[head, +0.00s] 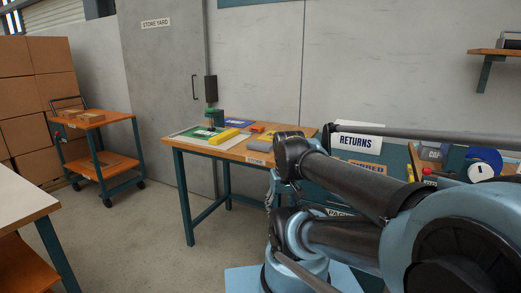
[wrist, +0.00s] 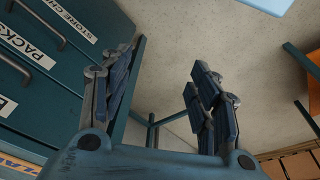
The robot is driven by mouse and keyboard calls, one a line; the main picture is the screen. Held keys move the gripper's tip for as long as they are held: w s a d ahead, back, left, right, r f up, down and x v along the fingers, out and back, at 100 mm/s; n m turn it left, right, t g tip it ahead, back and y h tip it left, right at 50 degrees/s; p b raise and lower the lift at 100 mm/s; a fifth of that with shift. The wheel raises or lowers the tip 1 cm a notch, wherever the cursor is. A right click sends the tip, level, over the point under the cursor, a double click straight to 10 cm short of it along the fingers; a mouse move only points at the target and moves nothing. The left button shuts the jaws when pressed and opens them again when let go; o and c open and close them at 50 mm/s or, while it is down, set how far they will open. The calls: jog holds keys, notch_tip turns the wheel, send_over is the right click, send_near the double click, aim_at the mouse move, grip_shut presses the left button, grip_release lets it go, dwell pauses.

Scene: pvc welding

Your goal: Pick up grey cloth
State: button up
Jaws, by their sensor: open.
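A small flat grey thing, which looks like the grey cloth (head: 258,146), lies near the front edge of the wooden-topped table marked STORE (head: 232,153), in the head view. It does not show in the wrist view. My gripper (wrist: 165,80) is open and empty in the wrist view, with bare floor between its fingers. It is apart from the cloth. In the head view my arm fills the lower right, and I cannot make out the fingers there.
A yellow block (head: 224,136), a green item (head: 196,134) and a blue item (head: 239,124) share the table. Teal drawers (wrist: 50,60) stand close on the left in the wrist view. An orange-shelved cart (head: 104,163) stands left. Floor before the table is clear.

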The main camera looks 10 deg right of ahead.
jog(key=shift+o, duration=1.4)
jog(key=w+r+n+y, duration=0.1)
jog(key=w+r+n, duration=0.1)
jog(key=w+r, duration=0.7)
jog(key=shift+r+n, duration=0.2)
jog(key=shift+n, duration=0.1)
notch_tip(320, 180, up, 13)
jog(key=n+y, duration=0.3)
jog(key=n, duration=0.5)
send_over(261, 144)
jog(key=s+d, duration=0.3)
jog(key=d, duration=0.3)
jog(key=shift+t, duration=0.3)
jog(key=x, duration=1.6)
jog(key=shift+s+a+f, duration=0.15)
jog(key=shift+s+f, duration=0.1)
jog(key=shift+f, duration=0.05)
jog(key=shift+c, duration=0.6)
jog(key=c, duration=1)
